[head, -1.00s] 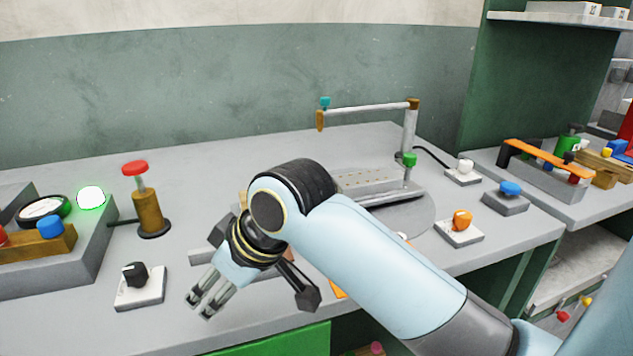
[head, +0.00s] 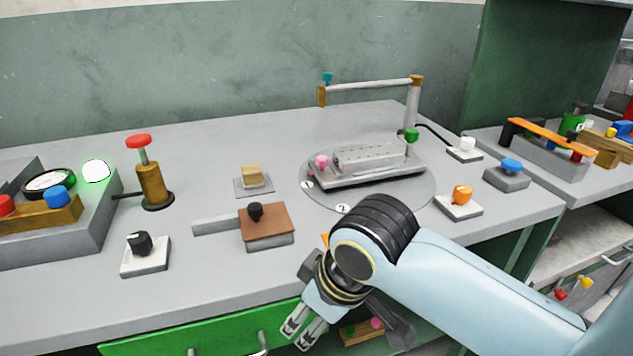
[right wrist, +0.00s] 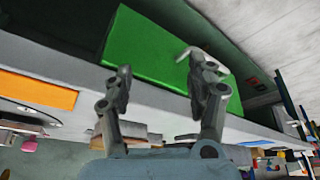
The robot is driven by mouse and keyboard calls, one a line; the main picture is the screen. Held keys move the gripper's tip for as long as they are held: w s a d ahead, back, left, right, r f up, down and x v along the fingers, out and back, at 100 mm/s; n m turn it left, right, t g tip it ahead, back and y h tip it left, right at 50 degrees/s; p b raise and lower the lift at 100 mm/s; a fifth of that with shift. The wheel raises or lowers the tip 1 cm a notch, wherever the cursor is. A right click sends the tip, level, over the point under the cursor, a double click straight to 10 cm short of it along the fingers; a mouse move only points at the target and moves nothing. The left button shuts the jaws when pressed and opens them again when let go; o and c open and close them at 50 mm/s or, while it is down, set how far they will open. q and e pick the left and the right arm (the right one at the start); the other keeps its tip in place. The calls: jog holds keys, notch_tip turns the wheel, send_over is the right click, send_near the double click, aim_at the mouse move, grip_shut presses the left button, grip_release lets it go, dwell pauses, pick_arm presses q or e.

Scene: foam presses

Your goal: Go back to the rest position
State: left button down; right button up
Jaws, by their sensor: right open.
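My right gripper (head: 304,332) is open and empty in the head view, in front of the table's front edge near the green drawer front (head: 205,338). In the right wrist view its two fingers (right wrist: 165,85) stand apart with nothing between them. The green drawer front also shows there (right wrist: 160,55), beyond the fingers. My right arm comes in from the lower right and hides part of the table's front edge. My left gripper is in neither view now.
On the grey table (head: 80,315) stand a brown block with a black knob (head: 267,222), a foam piece (head: 252,175), a round turntable with a press (head: 375,160), a red-topped plunger (head: 150,185) and a black-knob switch (head: 142,252). A lamp (head: 96,171) glows white-green.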

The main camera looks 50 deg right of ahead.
dwell(0.5)
jog(key=s+d+f+g+b, duration=0.15)
jog(key=s+f, duration=0.25)
jog(key=f, duration=0.9)
jog(key=s+d+f+g+b, duration=0.15)
jog(key=s+f, duration=0.25)
jog(key=f, duration=0.9)
jog(key=s+d+f, duration=0.1)
jog(key=s+f, duration=0.6)
jog(key=s, duration=0.2)
jog(key=s+f+m+b, duration=0.1)
jog(key=s+f, duration=0.7)
jog(key=s, duration=0.2)
jog(key=shift+s+d+g+h+b, duration=0.25)
jog(key=shift+d+g+h+b, duration=0.05)
jog(key=shift+d+h, duration=0.1)
